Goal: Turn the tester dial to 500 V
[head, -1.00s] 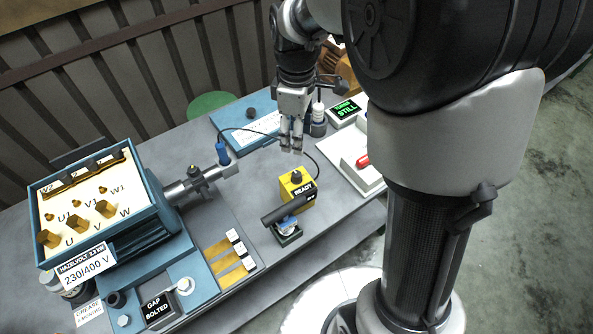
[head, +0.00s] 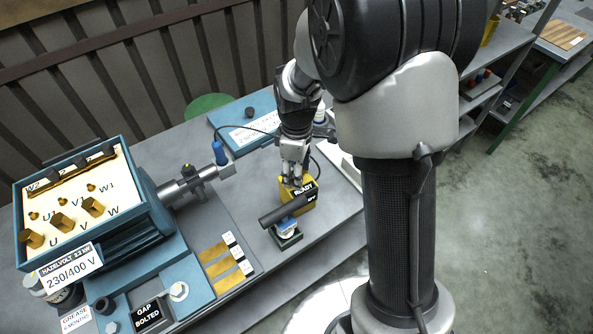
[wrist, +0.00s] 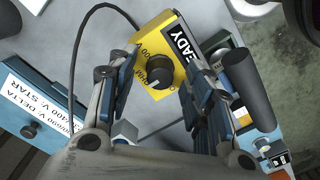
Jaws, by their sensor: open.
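The tester is a yellow box (head: 309,205) with a black display reading READY, on the grey bench in the head view. It also shows in the wrist view (wrist: 156,40). Its round black dial (wrist: 153,67) sits on the yellow face between my fingers in the wrist view; a pale mark shows on its lower edge. Only part of the face lettering, including OHM, can be read. My gripper (head: 293,179) is open at the tester, fingers to either side of the dial (wrist: 154,95). I cannot tell whether they touch it. The head view hides the dial behind my gripper.
A black cylinder (head: 283,211) on a small stand is close beside the tester. A dark cable (wrist: 74,60) runs near my gripper. The motor terminal box (head: 65,225) stands at the left, with a blue-handled probe (head: 219,153) near its shaft.

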